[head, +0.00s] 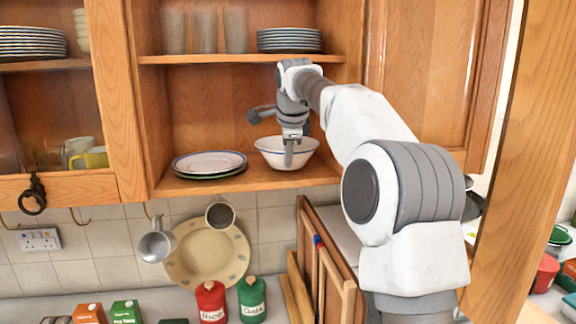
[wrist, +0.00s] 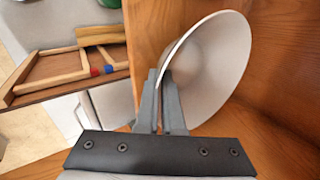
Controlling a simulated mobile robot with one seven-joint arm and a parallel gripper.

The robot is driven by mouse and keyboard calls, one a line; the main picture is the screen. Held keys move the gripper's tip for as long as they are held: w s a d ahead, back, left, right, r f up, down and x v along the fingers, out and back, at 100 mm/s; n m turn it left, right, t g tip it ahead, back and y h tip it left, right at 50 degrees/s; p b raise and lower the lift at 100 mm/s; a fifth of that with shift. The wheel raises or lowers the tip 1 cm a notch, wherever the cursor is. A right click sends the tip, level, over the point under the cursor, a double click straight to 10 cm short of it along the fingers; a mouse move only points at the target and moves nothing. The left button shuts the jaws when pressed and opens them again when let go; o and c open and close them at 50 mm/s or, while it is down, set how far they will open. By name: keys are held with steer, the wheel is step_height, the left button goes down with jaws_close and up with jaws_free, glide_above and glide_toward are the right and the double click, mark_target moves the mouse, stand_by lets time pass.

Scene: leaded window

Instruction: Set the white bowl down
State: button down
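The white bowl (head: 304,150) is upright at the right of the lower shelf (head: 240,180) in the open cupboard. Its base is at shelf level; I cannot tell whether a small gap is left under it. My gripper (head: 289,158) points down over the bowl's near side. In the wrist view the two grey fingers (wrist: 164,88) are close together with the rim of the bowl (wrist: 215,65) between them, so my gripper is shut on the rim. The finger tips are partly hidden by the bowl.
A stack of plates (head: 210,162) lies just left of the bowl. The upper shelf (head: 225,59) above carries glasses (head: 204,32) and more plates (head: 290,39). The cupboard's right side wall is close to the bowl. An open door (head: 530,150) stands at the right.

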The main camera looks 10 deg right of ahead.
steer(key=shift+f, duration=0.7)
steer(key=shift+f, duration=0.1)
steer(key=c, duration=1)
jaws_free()
steer(key=shift+f, duration=0.1)
steer(key=shift+c, duration=0.2)
steer(key=shift+r, duration=0.25)
steer(key=v, duration=1.2)
steer(key=shift+f, duration=0.1)
